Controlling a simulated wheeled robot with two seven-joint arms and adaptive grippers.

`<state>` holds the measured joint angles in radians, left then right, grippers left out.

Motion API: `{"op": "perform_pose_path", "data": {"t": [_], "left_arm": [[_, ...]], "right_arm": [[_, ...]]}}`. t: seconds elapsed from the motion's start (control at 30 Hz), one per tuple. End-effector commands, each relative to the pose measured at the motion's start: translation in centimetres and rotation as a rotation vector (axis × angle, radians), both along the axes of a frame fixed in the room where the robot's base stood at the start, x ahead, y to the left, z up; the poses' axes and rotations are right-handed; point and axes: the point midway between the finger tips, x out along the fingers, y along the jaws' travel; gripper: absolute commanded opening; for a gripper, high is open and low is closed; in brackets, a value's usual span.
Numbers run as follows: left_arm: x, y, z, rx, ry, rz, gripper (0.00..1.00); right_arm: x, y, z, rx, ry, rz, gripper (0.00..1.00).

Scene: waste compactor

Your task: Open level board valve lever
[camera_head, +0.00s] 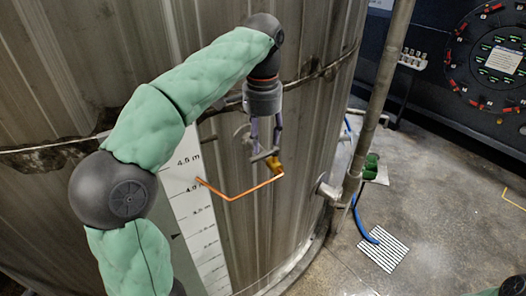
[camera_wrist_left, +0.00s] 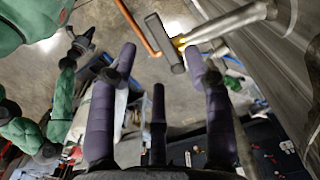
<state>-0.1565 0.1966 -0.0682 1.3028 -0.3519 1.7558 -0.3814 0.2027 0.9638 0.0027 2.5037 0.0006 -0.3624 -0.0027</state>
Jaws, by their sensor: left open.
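The valve lever (camera_head: 232,199) is a thin, bent orange bar in front of the tank, reaching left from a yellow valve part (camera_head: 274,164) across the white level board (camera_head: 196,190). My left gripper (camera_head: 265,148) is open and points down just above the grey fitting and yellow part. In the left wrist view, the open fingers (camera_wrist_left: 165,65) are near the grey fitting (camera_wrist_left: 165,42), with the orange lever (camera_wrist_left: 137,27) beyond it at the top. I cannot tell whether a finger touches the fitting. My right gripper does not show clearly.
The large metal tank (camera_head: 310,150) stands close behind my left arm. A vertical pipe (camera_head: 383,90) with a blue hose (camera_head: 361,224) stands to the right. A white floor grate (camera_head: 383,249) lies nearby. Open floor (camera_head: 440,210) is at the right.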

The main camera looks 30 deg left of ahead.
Motion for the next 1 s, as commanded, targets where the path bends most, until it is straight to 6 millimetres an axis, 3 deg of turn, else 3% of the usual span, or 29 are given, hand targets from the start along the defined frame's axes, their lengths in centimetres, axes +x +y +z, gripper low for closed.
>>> {"op": "perform_pose_path", "data": {"t": [0.1,0.3,0.67,0.7,0.87,1.0], "left_arm": [[-0.1,0.0,-2.0,0.001,0.003,0.001,0.5],[0.0,0.0,-4.0,0.0,0.001,0.001,0.5],[0.0,0.0,-4.5,0.0,-0.001,0.001,0.5],[0.0,0.0,-4.5,0.0,-0.001,0.001,0.47],[0.0,0.0,-4.5,0.0,-0.001,0.001,0.02],[0.0,0.0,-4.5,0.0,0.0,0.001,0.0]], "right_arm": [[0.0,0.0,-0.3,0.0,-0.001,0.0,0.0],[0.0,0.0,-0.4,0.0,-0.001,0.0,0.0],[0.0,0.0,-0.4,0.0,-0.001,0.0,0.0],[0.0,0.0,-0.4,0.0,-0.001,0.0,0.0],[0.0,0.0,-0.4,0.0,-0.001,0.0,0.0],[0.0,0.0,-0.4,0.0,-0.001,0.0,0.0]]}}
